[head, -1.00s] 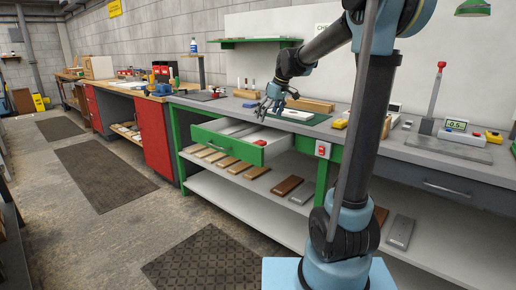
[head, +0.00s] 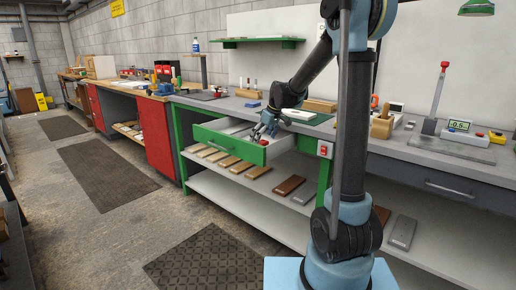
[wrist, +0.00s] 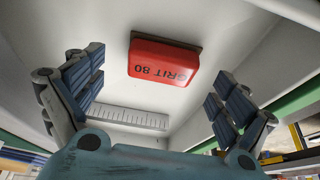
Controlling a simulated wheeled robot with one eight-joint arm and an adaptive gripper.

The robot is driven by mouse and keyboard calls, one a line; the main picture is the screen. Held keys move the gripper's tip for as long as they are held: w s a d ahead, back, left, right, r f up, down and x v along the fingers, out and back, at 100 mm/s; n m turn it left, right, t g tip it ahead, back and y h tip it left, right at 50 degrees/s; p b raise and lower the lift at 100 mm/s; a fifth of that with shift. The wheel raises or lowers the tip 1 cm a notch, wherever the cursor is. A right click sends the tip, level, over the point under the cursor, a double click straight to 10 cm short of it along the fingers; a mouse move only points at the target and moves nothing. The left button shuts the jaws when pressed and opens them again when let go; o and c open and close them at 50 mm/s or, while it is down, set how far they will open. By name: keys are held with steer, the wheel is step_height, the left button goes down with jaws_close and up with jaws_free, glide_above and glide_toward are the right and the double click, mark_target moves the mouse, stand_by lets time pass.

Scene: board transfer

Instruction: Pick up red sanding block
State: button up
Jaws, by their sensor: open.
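The red sanding block (wrist: 163,60), marked "GRIT 80", lies on the white floor of the open green drawer (head: 229,144). It shows near the top middle of the wrist view; in the head view a small red spot (head: 263,142) by my gripper appears to be it. My gripper (head: 262,132) reaches down at the drawer's right part. In the wrist view my gripper (wrist: 155,95) is open, one finger on each side, with the block beyond the fingertips and between them. The fingers do not touch the block.
A white ruler (wrist: 122,117) lies in the drawer beside the block. The drawer's walls stand close around my gripper. The grey bench top (head: 415,151) holds a lever tool (head: 434,98) and a wooden holder (head: 382,126). Boards lie on the shelf below.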

mark_target(261, 142)
steer(key=shift+x, duration=1.1)
steer(key=shift+c, duration=0.5)
steer(key=c, duration=1.2)
step_height(261, 142, up, 10)
